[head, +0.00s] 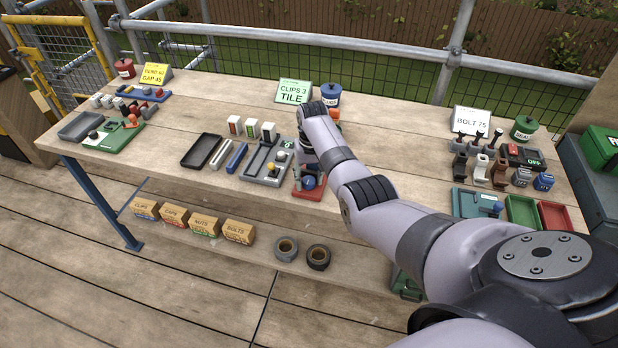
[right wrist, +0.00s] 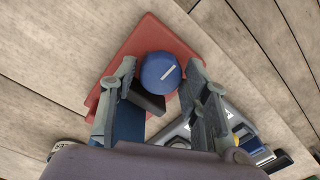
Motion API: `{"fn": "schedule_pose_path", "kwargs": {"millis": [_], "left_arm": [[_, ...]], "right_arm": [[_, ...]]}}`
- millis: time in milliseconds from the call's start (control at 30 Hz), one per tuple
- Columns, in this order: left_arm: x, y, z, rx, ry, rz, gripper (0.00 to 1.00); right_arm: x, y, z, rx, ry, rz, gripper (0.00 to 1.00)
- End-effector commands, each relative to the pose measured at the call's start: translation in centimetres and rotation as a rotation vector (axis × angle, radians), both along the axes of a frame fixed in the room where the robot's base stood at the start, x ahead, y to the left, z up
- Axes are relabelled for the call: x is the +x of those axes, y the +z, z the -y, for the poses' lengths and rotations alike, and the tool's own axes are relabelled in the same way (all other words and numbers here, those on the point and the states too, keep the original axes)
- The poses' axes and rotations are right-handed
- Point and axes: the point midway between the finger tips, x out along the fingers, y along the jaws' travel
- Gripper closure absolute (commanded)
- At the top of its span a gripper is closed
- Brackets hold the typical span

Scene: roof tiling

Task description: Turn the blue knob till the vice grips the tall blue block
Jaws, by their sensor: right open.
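The red vice (head: 301,190) stands at the front edge of the bench, under my right gripper (head: 308,165). Its round blue knob (head: 309,183) shows just below the gripper. A dark jaw (right wrist: 148,101) and a blue block (right wrist: 130,122) are beside the left finger, partly hidden. My left gripper is out of view.
A black tray (head: 201,151) and upright blocks (head: 251,129) are further left. A blue can (head: 331,95) and a green sign (head: 293,92) stand behind.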

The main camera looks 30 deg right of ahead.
Motion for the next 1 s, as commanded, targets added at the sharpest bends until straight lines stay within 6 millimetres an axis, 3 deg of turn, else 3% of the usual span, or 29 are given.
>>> {"fn": "schedule_pose_path", "kwargs": {"millis": [200, 733, 1000], "left_arm": [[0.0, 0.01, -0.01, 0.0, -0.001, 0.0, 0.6], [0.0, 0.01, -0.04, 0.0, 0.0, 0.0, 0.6], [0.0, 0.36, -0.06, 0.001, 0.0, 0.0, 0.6]], "right_arm": [[0.03, 0.02, -0.01, 0.0, 0.0, 0.001, 0.58], [0.02, 0.05, 0.01, 0.0, 0.0, 0.001, 0.93], [0.03, 0.16, 0.02, 0.0, -0.034, 0.001, 0.94]]}}
